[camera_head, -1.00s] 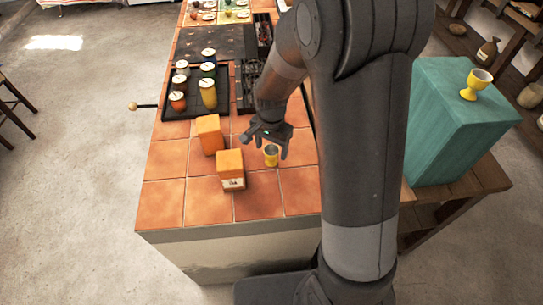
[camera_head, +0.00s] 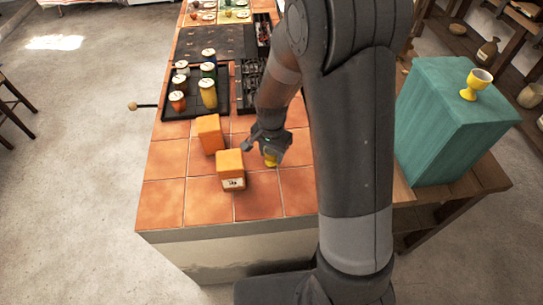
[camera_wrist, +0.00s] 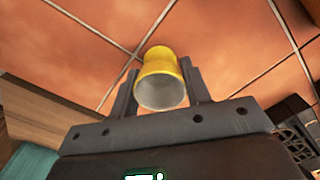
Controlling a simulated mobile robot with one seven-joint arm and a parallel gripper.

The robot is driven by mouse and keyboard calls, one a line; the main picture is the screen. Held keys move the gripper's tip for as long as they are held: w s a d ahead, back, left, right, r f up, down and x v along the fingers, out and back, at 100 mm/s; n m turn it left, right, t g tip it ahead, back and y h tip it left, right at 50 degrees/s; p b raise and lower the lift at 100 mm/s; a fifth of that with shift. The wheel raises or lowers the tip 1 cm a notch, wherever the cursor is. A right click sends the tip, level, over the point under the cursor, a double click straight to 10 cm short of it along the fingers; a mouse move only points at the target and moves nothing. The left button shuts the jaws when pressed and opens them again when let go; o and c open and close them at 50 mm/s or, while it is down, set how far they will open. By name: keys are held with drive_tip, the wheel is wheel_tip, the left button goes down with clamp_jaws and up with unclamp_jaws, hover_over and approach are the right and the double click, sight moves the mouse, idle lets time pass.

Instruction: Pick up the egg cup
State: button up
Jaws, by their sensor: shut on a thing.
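A small yellow egg cup (camera_head: 271,161) with a grey inside is on the orange-tiled counter, partly hidden by my gripper in the head view. My gripper (camera_head: 267,150) is shut on it. In the wrist view the egg cup (camera_wrist: 161,66) sits between my two fingers, its grey hollow facing the camera. I cannot tell whether its foot touches the tiles.
Two orange-topped boxes, one at the front (camera_head: 233,171) and one behind (camera_head: 209,134), stand left of my gripper. A dark tray (camera_head: 187,112) with several jars lies farther back. The teal block (camera_head: 450,120) stands on a wooden bench. The counter's front left tiles are clear.

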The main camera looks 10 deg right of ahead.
drive_tip(key=shift+c, duration=0.7)
